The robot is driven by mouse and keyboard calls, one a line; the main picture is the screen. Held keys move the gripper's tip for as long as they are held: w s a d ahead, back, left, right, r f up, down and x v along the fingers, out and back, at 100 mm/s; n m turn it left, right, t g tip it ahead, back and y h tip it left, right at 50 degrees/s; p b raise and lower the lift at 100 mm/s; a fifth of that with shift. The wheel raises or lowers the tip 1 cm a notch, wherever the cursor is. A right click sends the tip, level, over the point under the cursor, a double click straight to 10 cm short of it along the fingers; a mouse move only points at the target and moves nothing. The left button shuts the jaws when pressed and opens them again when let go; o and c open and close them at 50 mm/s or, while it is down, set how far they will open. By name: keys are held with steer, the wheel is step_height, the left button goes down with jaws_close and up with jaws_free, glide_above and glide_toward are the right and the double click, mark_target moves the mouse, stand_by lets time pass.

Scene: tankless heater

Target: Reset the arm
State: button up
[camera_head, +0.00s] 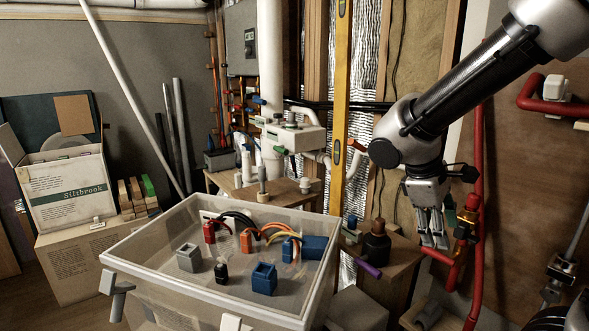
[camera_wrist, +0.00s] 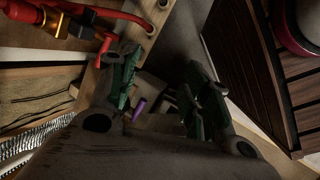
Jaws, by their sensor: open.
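My gripper (camera_head: 434,240) hangs at the end of my arm at the right of the head view, fingers pointing down. It is in front of a red pipe and to the right of a dark bottle (camera_head: 376,243). In the wrist view my gripper (camera_wrist: 158,88) shows two green-padded fingers spread apart with nothing held between them. A purple handle (camera_wrist: 139,107) shows beyond the gap between the fingers. In the head view the purple handle (camera_head: 368,267) lies below the bottle.
A translucent bin (camera_head: 132,262) with coloured connectors and blocks stands at front centre. Red pipes (camera_head: 478,255) with a brass valve (camera_head: 465,226) run close to my gripper. A yellow level (camera_head: 341,110) stands upright behind. An open carton (camera_head: 62,195) is at left.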

steer(key=s+d+r+m+t+y, duration=0.3)
steer(key=s+d+r+m, duration=0.3)
steer(key=s+m, duration=0.3)
steer(key=shift+s+d+r+t+y, duration=0.35)
steer(key=shift+s+d+t+y, duration=0.1)
steer(key=shift+s+y, duration=0.5)
stand_by(1.6)
